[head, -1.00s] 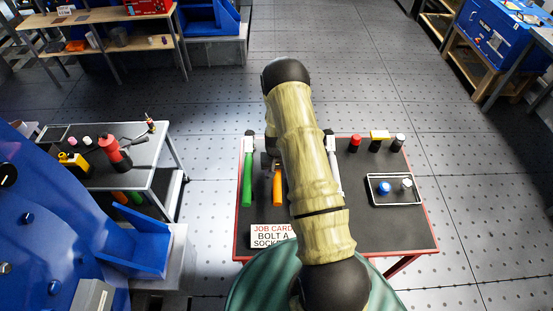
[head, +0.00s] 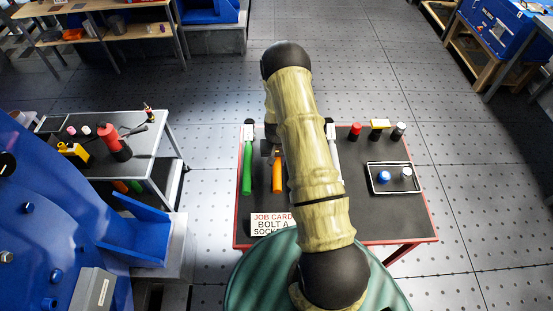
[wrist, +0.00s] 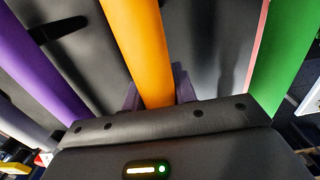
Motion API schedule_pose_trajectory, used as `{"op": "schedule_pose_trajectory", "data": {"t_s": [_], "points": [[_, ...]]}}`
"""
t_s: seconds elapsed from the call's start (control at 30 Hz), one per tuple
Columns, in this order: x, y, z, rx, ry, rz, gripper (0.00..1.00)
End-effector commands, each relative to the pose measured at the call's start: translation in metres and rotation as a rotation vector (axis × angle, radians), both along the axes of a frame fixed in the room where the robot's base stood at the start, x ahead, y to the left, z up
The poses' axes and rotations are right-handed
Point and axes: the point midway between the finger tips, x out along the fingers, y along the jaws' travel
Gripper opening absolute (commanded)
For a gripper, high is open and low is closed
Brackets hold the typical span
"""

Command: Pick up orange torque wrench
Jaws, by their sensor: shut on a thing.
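The orange torque wrench (head: 278,173) lies on the dark, red-edged table, its handle toward me; my arm hides part of it in the head view. In the wrist view its orange handle (wrist: 140,45) runs down between the dark purplish fingers of my gripper (wrist: 157,92). My gripper is shut on this handle, close over the table. The fingertips are mostly hidden behind the handle and the gripper body. A green-handled wrench (head: 247,168) lies to the left in the head view, and a purple handle (wrist: 38,70) shows left of the orange one in the wrist view.
A job card (head: 272,224) stands at the table's front. A side bench (head: 150,150) and blue machine (head: 50,220) are at left. Floor behind is clear.

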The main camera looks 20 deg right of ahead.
Motion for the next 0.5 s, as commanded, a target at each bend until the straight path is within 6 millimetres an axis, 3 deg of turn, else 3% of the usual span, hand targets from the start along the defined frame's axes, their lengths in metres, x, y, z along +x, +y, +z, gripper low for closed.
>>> {"op": "schedule_pose_trajectory", "data": {"t_s": [0.5], "points": [[0.002,0.000,0.073,-0.002,-0.007,0.000,0.00]]}}
